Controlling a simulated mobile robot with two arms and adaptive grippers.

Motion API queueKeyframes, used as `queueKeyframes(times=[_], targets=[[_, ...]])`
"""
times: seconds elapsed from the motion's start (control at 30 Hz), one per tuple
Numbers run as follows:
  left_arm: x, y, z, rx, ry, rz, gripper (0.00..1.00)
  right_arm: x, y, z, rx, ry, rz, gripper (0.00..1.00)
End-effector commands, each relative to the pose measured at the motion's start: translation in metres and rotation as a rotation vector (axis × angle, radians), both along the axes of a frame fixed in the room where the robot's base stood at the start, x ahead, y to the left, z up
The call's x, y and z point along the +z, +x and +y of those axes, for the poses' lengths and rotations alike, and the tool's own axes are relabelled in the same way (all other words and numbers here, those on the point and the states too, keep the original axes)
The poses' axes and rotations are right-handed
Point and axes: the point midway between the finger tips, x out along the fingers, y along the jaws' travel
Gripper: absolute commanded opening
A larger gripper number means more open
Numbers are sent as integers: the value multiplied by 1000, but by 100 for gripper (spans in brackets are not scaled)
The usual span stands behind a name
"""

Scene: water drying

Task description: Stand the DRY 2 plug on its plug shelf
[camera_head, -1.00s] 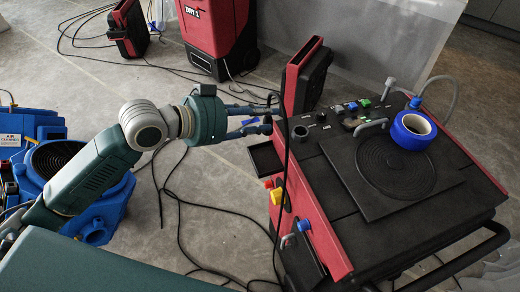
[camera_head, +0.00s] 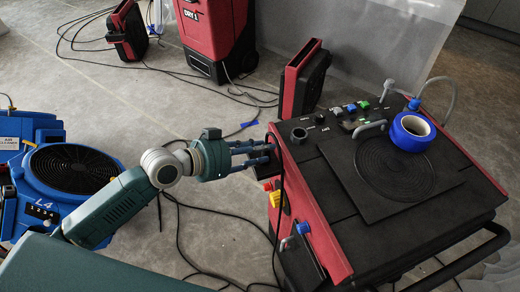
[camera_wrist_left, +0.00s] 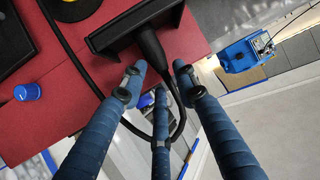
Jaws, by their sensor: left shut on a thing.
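The DRY 2 plug (camera_wrist_left: 151,48) is black, with a black cord looping down from it in the left wrist view. My left gripper (camera_head: 266,153) is at the left side of the red-and-black dryer (camera_head: 330,205), its three blue fingers around the plug or the cord just behind it. In the left wrist view the gripper (camera_wrist_left: 160,82) is shut on this dark piece. The plug's front end meets the black plug shelf (camera_wrist_left: 112,36) on the red side panel. The fingers hide part of the contact, so I cannot tell whether it rests there. My right gripper is not in view.
A black cable (camera_head: 277,205) hangs down the dryer's side near the fingers. Blue tape (camera_head: 411,145) lies on the dryer's top. A blue fan (camera_head: 70,175) stands at left. The DRY 1 machine (camera_head: 215,35) stands behind. Cables cross the floor.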

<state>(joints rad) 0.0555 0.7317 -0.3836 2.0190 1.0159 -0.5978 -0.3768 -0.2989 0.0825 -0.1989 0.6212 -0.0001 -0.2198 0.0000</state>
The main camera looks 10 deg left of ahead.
Motion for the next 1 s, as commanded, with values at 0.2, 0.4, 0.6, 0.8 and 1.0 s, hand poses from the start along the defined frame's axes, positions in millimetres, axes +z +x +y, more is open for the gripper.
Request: queueKeyframes(times=[0.2, 0.4, 0.6, 0.8, 1.0], targets=[[-2, 0, 0, 0, 0, 0, 44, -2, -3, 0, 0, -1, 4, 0], [-2, 0, 0, 0, 0, 0, 49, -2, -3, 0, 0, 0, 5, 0], [2, -1, 1, 1, 2, 0, 49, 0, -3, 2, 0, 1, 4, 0], [11, -22, 21, -3, 7, 1, 49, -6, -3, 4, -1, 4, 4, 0], [26, -49, 48, -1, 9, 4, 49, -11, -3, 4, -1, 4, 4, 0]])
